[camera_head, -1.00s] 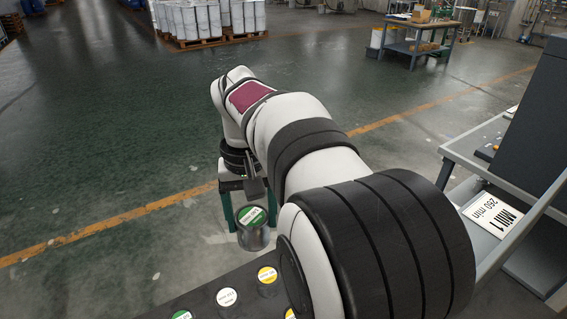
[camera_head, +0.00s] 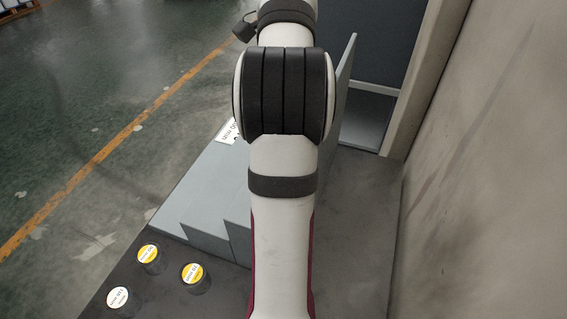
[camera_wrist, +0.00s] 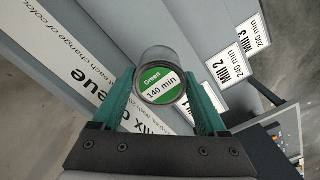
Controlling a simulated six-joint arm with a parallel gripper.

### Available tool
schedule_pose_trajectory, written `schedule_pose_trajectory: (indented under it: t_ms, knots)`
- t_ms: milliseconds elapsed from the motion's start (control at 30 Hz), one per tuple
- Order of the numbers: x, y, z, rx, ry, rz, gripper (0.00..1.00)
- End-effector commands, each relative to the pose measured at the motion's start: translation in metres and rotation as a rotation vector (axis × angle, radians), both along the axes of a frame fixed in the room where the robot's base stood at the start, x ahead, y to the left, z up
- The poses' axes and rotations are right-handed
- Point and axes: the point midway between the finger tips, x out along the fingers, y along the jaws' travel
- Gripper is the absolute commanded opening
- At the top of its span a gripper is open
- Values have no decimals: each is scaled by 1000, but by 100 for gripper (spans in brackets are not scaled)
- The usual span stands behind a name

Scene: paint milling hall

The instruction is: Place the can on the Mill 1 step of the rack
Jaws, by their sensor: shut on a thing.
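In the wrist view, my gripper (camera_wrist: 158,82) has its green fingers shut on the can (camera_wrist: 159,88). The can is a clear-sided cylinder with a green and white label reading "Green 140 min". The grey stepped rack (camera_wrist: 205,18) lies behind it, with cards reading Mill 2 (camera_wrist: 224,74) and Mill 3 (camera_wrist: 251,34). In the head view, my arm covers much of the rack (camera_head: 200,190), and a white card (camera_head: 228,131) is partly hidden. Gripper and held can are hidden there.
Several small cans stand on the dark bench at lower left, with yellow-topped (camera_head: 149,254) (camera_head: 193,274) and white-topped (camera_head: 119,299) ones in view. A concrete wall (camera_head: 490,170) rises at right. A "queue" sign (camera_wrist: 85,82) runs along the left of the wrist view.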

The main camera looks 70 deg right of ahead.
Motion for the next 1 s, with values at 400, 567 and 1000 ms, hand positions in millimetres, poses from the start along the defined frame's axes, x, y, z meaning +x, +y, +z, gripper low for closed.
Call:
schedule_pose_trajectory:
  t_ms: [400, 567, 1000]
  knots:
    - [-8, -3, -82, 4, 0, -41, 7]
    - [-8, -3, -100, -1, -1, -40, 7]
    - [-8, -4, -102, -1, -1, -38, 100]
